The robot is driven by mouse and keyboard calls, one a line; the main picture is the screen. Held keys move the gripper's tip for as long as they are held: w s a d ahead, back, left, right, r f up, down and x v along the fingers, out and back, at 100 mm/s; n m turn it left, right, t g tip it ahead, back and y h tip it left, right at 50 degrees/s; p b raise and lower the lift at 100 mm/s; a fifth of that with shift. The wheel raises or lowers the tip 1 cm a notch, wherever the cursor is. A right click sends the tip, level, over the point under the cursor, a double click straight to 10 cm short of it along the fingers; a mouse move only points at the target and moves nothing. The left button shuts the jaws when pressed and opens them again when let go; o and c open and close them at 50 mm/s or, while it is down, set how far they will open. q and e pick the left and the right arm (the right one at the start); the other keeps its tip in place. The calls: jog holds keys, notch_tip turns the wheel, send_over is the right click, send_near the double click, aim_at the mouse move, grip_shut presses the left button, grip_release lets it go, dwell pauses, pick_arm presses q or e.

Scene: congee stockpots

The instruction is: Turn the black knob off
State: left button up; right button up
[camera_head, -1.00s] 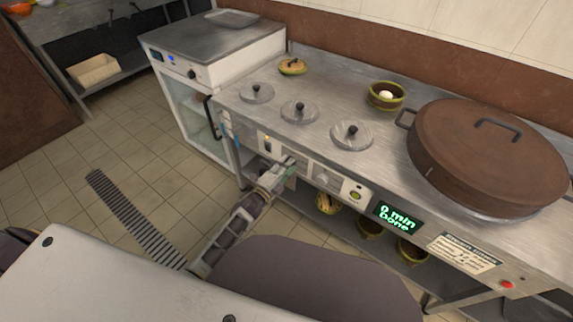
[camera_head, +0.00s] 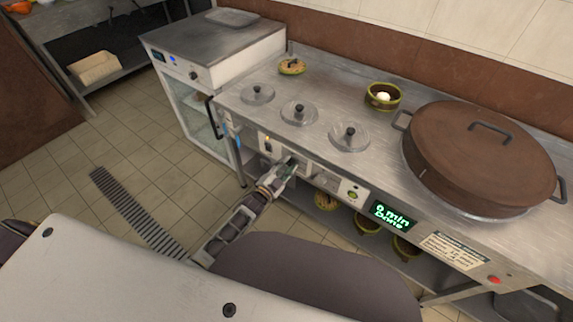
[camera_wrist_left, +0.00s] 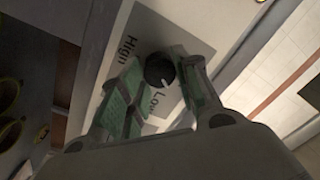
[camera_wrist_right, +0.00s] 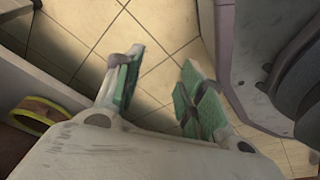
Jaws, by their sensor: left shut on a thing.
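In the head view my left gripper (camera_head: 285,168) is at the counter's front panel and largely hides the knob. My right gripper (camera_wrist_right: 160,90) is open and empty above the tiled floor in the right wrist view.
The steel counter (camera_head: 330,95) carries several glass lids (camera_head: 299,113), a green bowl (camera_head: 383,97) and a big brown-lidded pot (camera_head: 480,150). More bowls (camera_head: 367,220) stand on the shelf below. A white cabinet (camera_head: 205,110) adjoins on the left.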

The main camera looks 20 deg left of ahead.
pick_arm(q)
jog(key=shift+n+p, duration=0.5)
jog(key=shift+n, duration=0.6)
jog(key=n+p, duration=0.1)
jog(key=n, duration=0.2)
jog(key=shift+n+p, duration=0.4)
jog(key=shift+n, duration=0.5)
pick_arm(e)
jog(key=s+d+f, duration=0.2)
jog(key=s+d, duration=0.1)
jog(key=s, duration=0.2)
jog(key=shift+s+d+f, duration=0.15)
jog(key=shift+s+f, duration=0.15)
jog(key=shift+s, duration=0.05)
pick_arm(q)
jog(key=o, duration=1)
pick_arm(e)
jog(key=shift+w, duration=0.25)
jog(key=shift+w, duration=0.1)
pick_arm(q)
jog(key=shift+s+a, duration=0.1)
jog(key=shift+s, duration=0.1)
